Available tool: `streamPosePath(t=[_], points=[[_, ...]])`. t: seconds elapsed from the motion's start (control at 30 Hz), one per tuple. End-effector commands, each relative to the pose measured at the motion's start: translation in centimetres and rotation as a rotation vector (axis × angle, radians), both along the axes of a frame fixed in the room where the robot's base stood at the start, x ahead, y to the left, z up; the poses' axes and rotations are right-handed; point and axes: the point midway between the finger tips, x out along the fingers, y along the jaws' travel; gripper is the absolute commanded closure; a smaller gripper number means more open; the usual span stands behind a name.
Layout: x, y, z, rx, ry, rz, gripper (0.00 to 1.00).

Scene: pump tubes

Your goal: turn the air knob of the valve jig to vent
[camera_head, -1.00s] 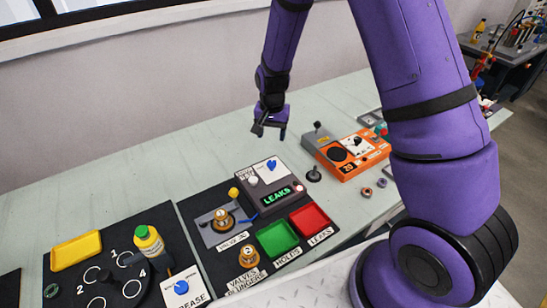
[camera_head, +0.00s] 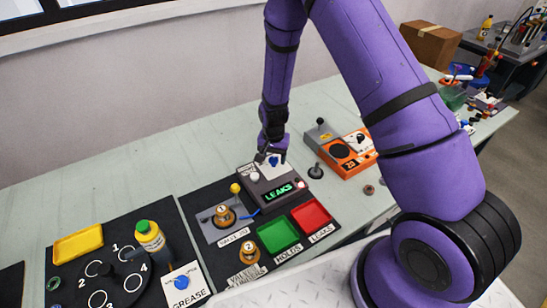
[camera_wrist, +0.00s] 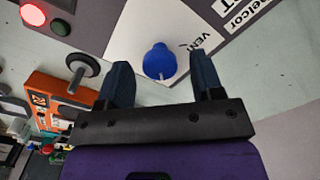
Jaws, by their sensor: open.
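The air knob is a blue pointer knob (camera_wrist: 159,62) on a white plate (camera_wrist: 150,22) with the word VENT printed beside it. In the wrist view it appears between the two dark fingers of my gripper (camera_wrist: 163,70), with space on both sides. I cannot tell if the fingertips are down at its height. In the head view my gripper (camera_head: 268,156) is open above the back of the grey jig box (camera_head: 285,203), partly hiding the plate and knob. A valve marked 1 (camera_head: 224,215) sits in the jig's cradle.
An orange device (camera_head: 352,165) and a dark upright peg (camera_head: 316,171) stand right of the jig. Green (camera_head: 279,236) and red (camera_head: 311,214) trays lie in front. A yellow-tipped lever (camera_head: 235,188) stands at its left. The bench behind is clear.

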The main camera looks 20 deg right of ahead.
Motion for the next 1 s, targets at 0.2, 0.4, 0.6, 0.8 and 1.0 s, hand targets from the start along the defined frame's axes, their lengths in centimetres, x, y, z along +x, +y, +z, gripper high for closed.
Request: streamPosePath(t=[0.2, 0.4, 0.6, 0.8, 1.0], points=[[0.03, 0.01, -0.49, 0.0, -0.001, 0.0, 0.39], [0.03, 0.01, -0.47, 0.0, -0.001, 0.0, 0.49], [0.03, 0.01, -0.46, 0.0, -0.001, 0.0, 0.88], [0.03, 0.01, -0.46, 0.0, -0.001, 0.01, 0.88], [0.02, 0.02, -0.46, 0.001, -0.001, 0.073, 0.88]])
